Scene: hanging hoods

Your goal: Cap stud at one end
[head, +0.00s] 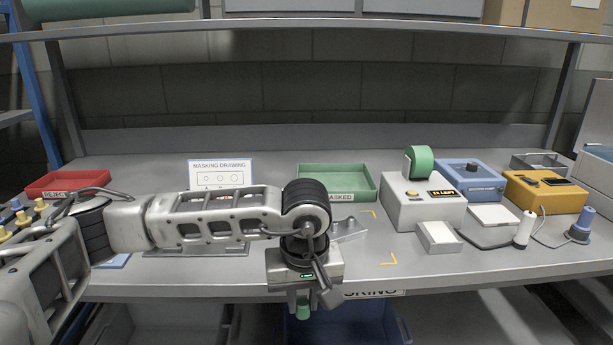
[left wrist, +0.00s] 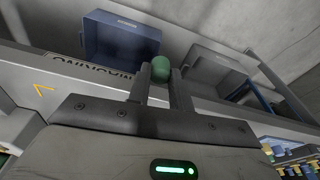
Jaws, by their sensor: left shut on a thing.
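My left gripper (head: 302,308) hangs over the front edge of the bench, pointing down. It is shut on a small green rounded piece that looks like a cap (left wrist: 160,68), which also shows below the gripper in the head view (head: 302,302). In the left wrist view the cap sits between the two fingertips (left wrist: 160,80). A grey metal part (head: 349,230) lies on the bench just right of my arm, partly hidden. I cannot make out a stud clearly. My right gripper is not in view.
A green tray labelled masked (head: 366,196) and a red reject tray (head: 67,193) stand at the back. A tape dispenser (head: 421,210), a small white box (head: 438,246) and other devices fill the right. Yellow and blue pieces (head: 22,217) stand at far left. A blue bin (left wrist: 98,45) is below the bench.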

